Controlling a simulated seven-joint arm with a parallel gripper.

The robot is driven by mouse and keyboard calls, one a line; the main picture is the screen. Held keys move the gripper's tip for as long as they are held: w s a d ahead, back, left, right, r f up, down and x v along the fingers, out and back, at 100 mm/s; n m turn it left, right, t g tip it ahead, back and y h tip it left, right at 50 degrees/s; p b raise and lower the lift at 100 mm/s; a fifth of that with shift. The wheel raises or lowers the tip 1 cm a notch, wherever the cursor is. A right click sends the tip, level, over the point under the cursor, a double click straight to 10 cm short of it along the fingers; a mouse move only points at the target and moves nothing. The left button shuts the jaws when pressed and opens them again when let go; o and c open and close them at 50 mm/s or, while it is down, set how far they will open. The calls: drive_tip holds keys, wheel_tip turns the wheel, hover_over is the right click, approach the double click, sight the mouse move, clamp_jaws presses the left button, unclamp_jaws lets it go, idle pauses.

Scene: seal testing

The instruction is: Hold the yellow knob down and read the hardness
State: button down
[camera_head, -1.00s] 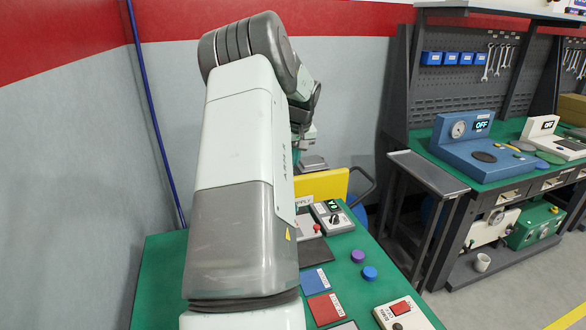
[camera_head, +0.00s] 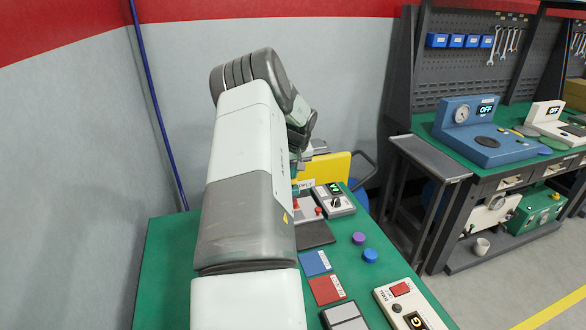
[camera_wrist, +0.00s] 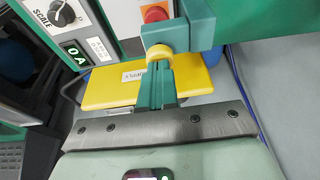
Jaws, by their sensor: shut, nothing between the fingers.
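The yellow knob (camera_wrist: 159,50) is at the top centre of the wrist view, by a teal block (camera_wrist: 196,28). My gripper (camera_wrist: 158,72) is shut and empty, its teal fingers pointing at the knob and overlapping its lower edge in the picture. I cannot tell whether they touch it. The tester's display (camera_wrist: 75,54) reads what looks like 0 A, beside a dark SCALE dial (camera_wrist: 61,13). In the head view the tester's control box (camera_head: 333,199) stands at the back of the green table, and my arm hides the knob and fingertips.
A yellow panel (camera_wrist: 105,88) lies behind the fingers in the wrist view. A red button (camera_wrist: 155,14) is close to the knob. On the green table (camera_head: 385,252) are blue (camera_head: 316,263) and red (camera_head: 326,290) plates, two small caps and another control box (camera_head: 407,308).

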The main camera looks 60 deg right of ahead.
wheel_tip(320, 180, down, 2)
drive_tip(key=shift+f, duration=0.1)
drive_tip(key=shift+a+f, duration=0.1)
drive_tip(key=shift+f, duration=0.1)
idle(0.3)
drive_tip(key=shift+w+a, duration=0.1)
drive_tip(key=shift+w, duration=0.05)
idle(1.7)
drive_tip(key=r, duration=0.5)
drive_tip(key=shift+d+r, duration=0.15)
drive_tip(key=shift+d, duration=0.2)
drive_tip(key=v, duration=1)
drive_tip(key=shift+d+r, duration=0.1)
